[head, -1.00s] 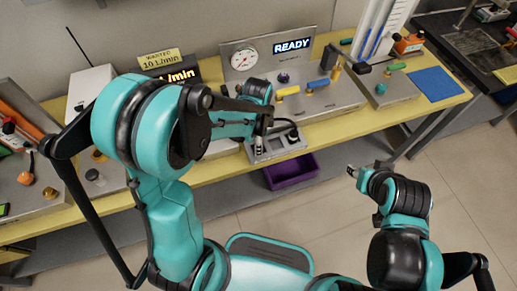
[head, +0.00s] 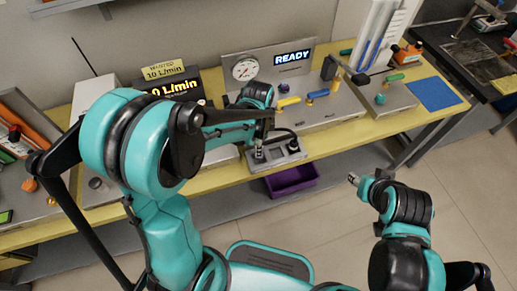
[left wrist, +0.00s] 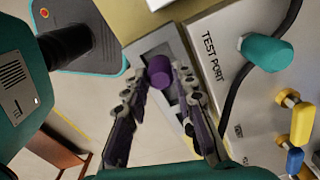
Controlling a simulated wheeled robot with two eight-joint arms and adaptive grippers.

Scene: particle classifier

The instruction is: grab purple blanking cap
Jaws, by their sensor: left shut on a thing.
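The purple blanking cap (left wrist: 160,72) shows in the left wrist view between the fingertips of my left gripper (left wrist: 164,78), which is shut on it. Behind it is a grey tray with recesses (left wrist: 150,48). In the head view my left gripper (head: 259,152) is at the left part of this small grey tray (head: 290,157) at the bench's front edge. The cap cannot be made out there. My right gripper (head: 354,180) is away from the bench over the floor; its finger opening is too small to tell.
A panel with a gauge (head: 244,69) and a READY display (head: 292,56) stands behind the tray, with yellow and blue handles. A teal plug (left wrist: 265,53) sits near the TEST PORT label. A purple bin (head: 292,180) is below the bench edge. Floor at right is clear.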

